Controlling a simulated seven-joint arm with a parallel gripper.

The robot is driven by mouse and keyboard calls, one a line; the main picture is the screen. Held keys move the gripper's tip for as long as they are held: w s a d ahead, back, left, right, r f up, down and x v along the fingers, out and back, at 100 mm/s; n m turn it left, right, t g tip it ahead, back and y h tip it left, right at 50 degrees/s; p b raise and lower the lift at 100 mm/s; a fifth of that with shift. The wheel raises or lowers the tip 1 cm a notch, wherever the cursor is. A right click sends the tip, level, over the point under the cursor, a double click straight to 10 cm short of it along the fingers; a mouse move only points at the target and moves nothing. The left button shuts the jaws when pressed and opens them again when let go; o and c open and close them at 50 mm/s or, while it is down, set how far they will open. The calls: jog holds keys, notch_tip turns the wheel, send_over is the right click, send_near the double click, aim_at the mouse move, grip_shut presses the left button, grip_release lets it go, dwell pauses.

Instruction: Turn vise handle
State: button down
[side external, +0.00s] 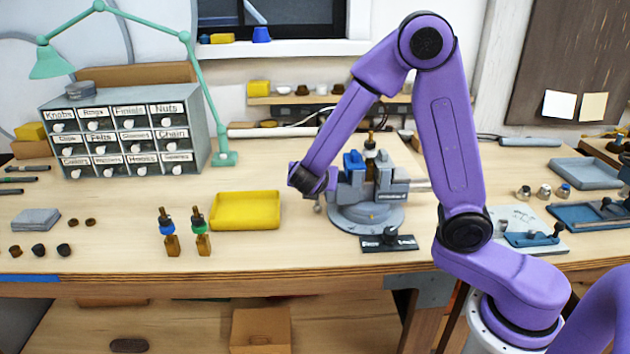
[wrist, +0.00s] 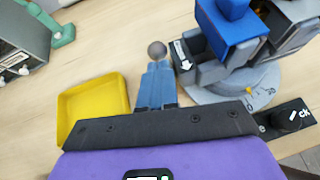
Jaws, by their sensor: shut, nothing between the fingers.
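The grey vise (side external: 370,215) stands on its round base on the bench, with a blue block (side external: 353,160) and a dark-topped brass part at its jaws. My gripper (wrist: 157,65) is low at the vise's left side, its blue-grey fingers together and empty. A small grey ball (wrist: 157,48), seemingly the end of the vise handle, shows just beyond the fingertips; I cannot tell whether they touch. The ball also shows in the side view (side external: 318,208), below my dark wrist. The rest of the handle is hidden. The blue block is large in the wrist view (wrist: 230,30).
A yellow tray (side external: 245,211) lies left of the vise, with two small bottles (side external: 172,240) beside it. A labelled black plate (side external: 388,243) lies in front of the vise. A drawer cabinet (side external: 125,135) and green lamp (side external: 190,75) stand behind left.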

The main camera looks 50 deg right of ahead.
dwell(0.4)
jog(key=shift+w+d+r+y, duration=0.1)
jog(key=shift+w+r+y, duration=0.05)
jog(key=shift+y, duration=0.15)
jog(key=shift+w+d+r+g, duration=0.1)
jog(key=shift+w+d+g, duration=0.05)
jog(key=shift+g, duration=0.25)
